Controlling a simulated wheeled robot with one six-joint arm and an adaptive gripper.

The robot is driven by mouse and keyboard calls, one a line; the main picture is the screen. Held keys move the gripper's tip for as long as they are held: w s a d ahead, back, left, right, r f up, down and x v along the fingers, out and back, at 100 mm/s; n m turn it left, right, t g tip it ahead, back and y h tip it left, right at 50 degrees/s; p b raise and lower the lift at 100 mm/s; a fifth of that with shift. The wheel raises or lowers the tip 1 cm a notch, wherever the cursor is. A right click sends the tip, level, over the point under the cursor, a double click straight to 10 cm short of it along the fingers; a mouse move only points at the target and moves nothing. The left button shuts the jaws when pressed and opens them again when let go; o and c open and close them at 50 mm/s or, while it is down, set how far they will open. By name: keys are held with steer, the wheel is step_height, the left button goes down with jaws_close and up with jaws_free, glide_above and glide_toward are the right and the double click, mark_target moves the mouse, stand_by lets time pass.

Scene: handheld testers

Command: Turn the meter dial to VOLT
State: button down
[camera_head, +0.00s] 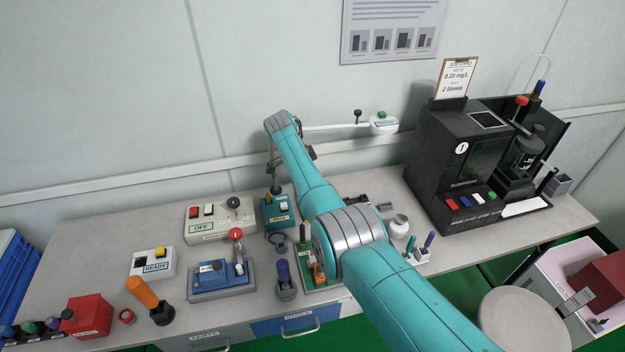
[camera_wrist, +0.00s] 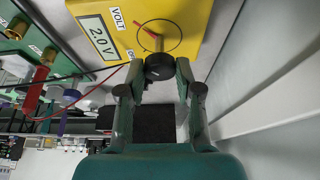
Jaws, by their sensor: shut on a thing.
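The yellow meter (camera_wrist: 185,12) fills the upper middle of the wrist view. Its display (camera_wrist: 99,38) reads 2.0 V. A VOLT label (camera_wrist: 118,19) is beside a thin dark ring, and a second label lower down is partly hidden. A red pointer mark (camera_wrist: 145,32) slants within the ring, up and left towards the VOLT side. The dial's black knob (camera_wrist: 158,67) stands out on a tan stem. My gripper (camera_wrist: 158,75) is shut on this knob, one finger on each side. I cannot make out the meter in the head view.
In the wrist view, red and green parts with a red cable (camera_wrist: 40,90) lie left of the meter; a pale wall is right. In the head view, a teal box (camera_head: 280,211), a blue unit (camera_head: 221,281) and a black machine (camera_head: 450,165) stand on the bench.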

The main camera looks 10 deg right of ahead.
steer(key=c, duration=0.8)
jaws_free()
steer(key=v, duration=1.2)
steer(key=shift+a, duration=0.1)
steer(key=shift+f, duration=0.1)
